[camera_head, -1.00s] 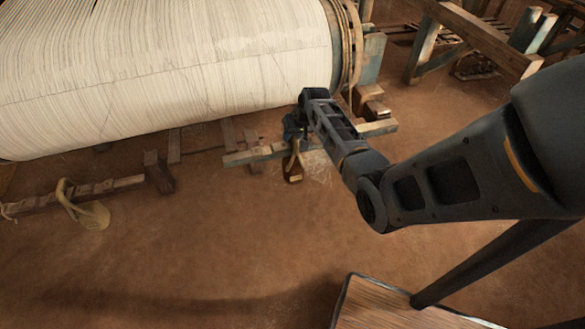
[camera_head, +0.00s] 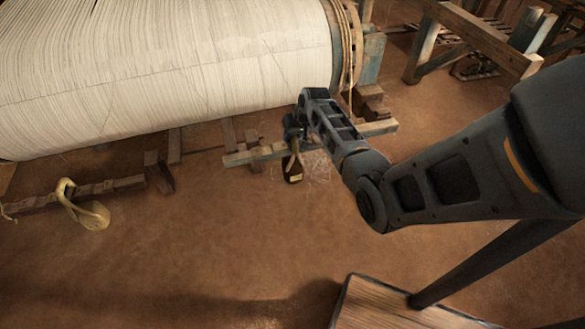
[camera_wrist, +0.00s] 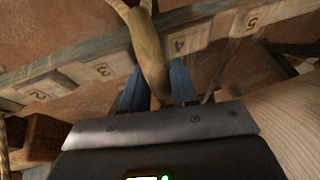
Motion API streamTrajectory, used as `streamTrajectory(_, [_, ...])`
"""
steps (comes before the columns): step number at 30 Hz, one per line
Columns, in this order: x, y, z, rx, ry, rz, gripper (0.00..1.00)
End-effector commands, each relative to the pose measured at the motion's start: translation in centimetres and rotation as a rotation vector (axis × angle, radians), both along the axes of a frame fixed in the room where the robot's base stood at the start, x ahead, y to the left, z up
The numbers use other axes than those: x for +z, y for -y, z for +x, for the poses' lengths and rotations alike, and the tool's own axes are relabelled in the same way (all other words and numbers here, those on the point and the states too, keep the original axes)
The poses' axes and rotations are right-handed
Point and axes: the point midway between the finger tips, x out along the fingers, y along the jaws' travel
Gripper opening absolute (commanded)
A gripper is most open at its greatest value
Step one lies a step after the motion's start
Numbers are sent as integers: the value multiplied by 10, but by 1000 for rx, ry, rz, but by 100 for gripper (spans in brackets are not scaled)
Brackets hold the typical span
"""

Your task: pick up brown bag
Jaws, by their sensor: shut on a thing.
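The brown bag (camera_head: 293,173) is small and dark, with a lighter looped strap above its body. It hangs below my gripper (camera_head: 294,131), in front of the wooden crossbar (camera_head: 240,158). In the wrist view the tan-brown strap (camera_wrist: 150,52) runs down between the two blue-grey fingers of my gripper (camera_wrist: 157,90), which are shut on it. The lower ends of the fingers are hidden behind the dark gripper body. I cannot tell whether the bag touches the crossbar or the floor.
The crossbar carries numbered plates, such as 4 (camera_wrist: 180,44). A large white warp roll (camera_head: 180,60) lies close behind. A yellowish bag (camera_head: 94,214) hangs on another wooden bar (camera_head: 110,187) at left. A wooden frame (camera_head: 480,40) stands at upper right. The brown floor in front is mostly clear.

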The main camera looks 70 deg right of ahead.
Motion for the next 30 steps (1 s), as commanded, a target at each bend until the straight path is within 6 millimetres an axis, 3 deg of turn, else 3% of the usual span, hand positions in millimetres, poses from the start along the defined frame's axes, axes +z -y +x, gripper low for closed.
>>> streamTrajectory(14, [5,2,1,0,4,-4,0])
streamTrajectory(30, [38,0,-2,-1,5,-4,0])
